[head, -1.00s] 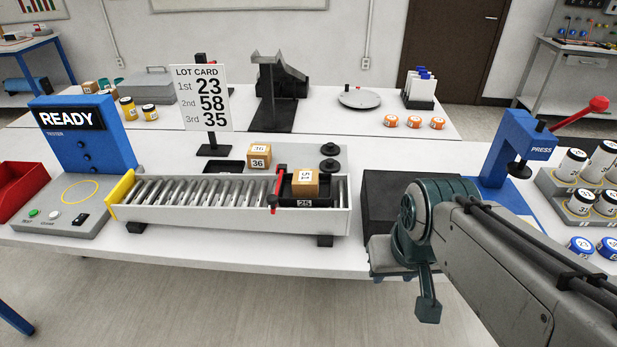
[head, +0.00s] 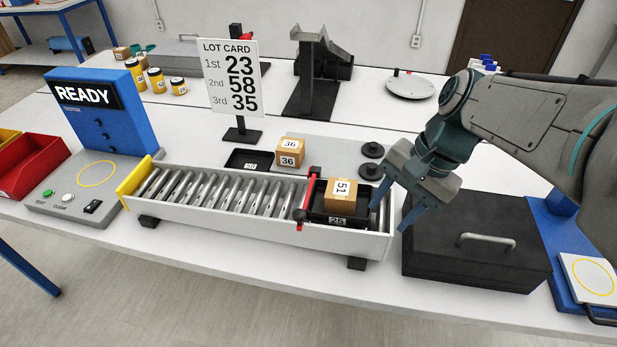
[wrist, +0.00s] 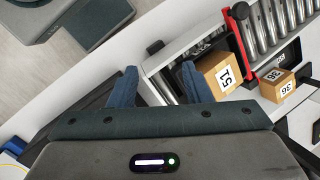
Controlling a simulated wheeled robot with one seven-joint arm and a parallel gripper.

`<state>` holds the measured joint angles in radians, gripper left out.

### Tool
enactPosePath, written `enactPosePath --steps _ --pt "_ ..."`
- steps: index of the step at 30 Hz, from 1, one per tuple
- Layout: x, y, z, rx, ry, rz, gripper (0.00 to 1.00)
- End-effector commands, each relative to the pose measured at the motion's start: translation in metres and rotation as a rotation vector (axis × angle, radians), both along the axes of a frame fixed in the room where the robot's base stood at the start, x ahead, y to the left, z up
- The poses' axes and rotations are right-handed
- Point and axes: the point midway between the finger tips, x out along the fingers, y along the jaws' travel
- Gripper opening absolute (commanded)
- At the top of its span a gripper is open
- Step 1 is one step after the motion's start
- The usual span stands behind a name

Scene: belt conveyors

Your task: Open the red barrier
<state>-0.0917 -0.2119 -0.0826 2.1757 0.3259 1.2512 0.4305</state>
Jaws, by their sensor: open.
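The red barrier (head: 308,199) is a red bar lying across the roller conveyor (head: 250,225), with a dark knob at its near end. It also shows in the wrist view (wrist: 238,35). It lies just left of a black tray (head: 337,220) marked 25, which holds a tan box (head: 341,194) marked 51. My gripper (head: 394,212) is open and empty over the conveyor's right end, right of the tray and apart from the barrier. In the wrist view its blue fingers (wrist: 158,88) are spread, with the right finger close to the tray and box.
A tan box (head: 290,152) marked 36 and a black tray (head: 250,160) stand behind the conveyor. A black case (head: 470,250) with a handle is to the right. The lot card (head: 231,78) stands behind, and a blue READY tester (head: 100,110) is left.

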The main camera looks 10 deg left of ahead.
Motion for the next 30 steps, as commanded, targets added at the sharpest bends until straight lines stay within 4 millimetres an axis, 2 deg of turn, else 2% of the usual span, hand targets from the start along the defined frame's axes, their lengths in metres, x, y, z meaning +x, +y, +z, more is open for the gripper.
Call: enactPosePath --steps 1,6,13,20,30 --pt "0.014 0.012 0.002 0.047 0.082 -0.064 0.44" --pt "0.047 0.047 0.015 0.164 0.338 -0.247 0.44" --pt "0.072 0.074 0.026 0.223 0.539 -0.359 0.44" --pt "0.069 0.087 0.019 0.231 0.575 -0.375 0.44" --pt "0.043 0.128 -0.031 0.229 0.575 -0.374 0.44"
